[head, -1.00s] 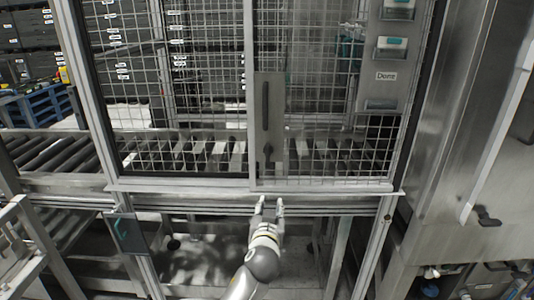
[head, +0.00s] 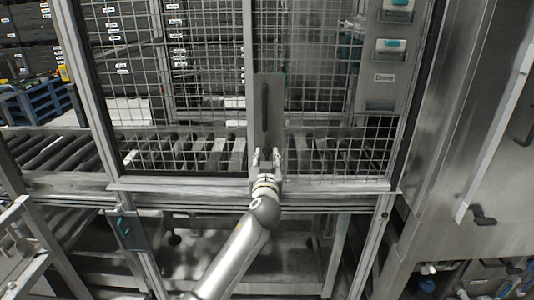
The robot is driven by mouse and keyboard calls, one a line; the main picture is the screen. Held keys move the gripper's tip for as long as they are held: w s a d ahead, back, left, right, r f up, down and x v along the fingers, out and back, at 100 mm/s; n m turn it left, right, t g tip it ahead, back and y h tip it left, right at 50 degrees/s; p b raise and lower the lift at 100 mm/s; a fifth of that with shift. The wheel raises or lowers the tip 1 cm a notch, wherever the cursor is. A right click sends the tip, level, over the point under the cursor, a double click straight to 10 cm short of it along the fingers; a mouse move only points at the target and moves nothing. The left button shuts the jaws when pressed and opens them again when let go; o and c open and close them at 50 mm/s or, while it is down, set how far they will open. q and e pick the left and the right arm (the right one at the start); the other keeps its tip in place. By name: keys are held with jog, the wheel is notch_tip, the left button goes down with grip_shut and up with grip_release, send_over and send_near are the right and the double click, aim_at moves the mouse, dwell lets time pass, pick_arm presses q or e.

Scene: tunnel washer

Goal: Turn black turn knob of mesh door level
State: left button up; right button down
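The mesh door (head: 330,150) stands shut in front of me, with a grey plate (head: 274,88) at its left edge. A long black vertical handle (head: 265,106) is on this plate. The small black turn knob (head: 267,151) is below the handle, mostly hidden by my gripper; its angle is hard to tell now. My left gripper (head: 266,156) points up at the knob, its two fingers apart, one on each side of it. I cannot tell whether they touch it. My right gripper is not in view.
A grey panel with teal-topped boxes (head: 392,50) hangs on the door's upper right. A roller conveyor (head: 60,150) runs behind the mesh. A metal frame rail (head: 160,186) crosses below the door. A steel cabinet (head: 465,130) stands at right.

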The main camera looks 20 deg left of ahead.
pick_arm(q)
jog(key=shift+x, duration=1.1)
jog(key=shift+c, duration=0.5)
grip_shut()
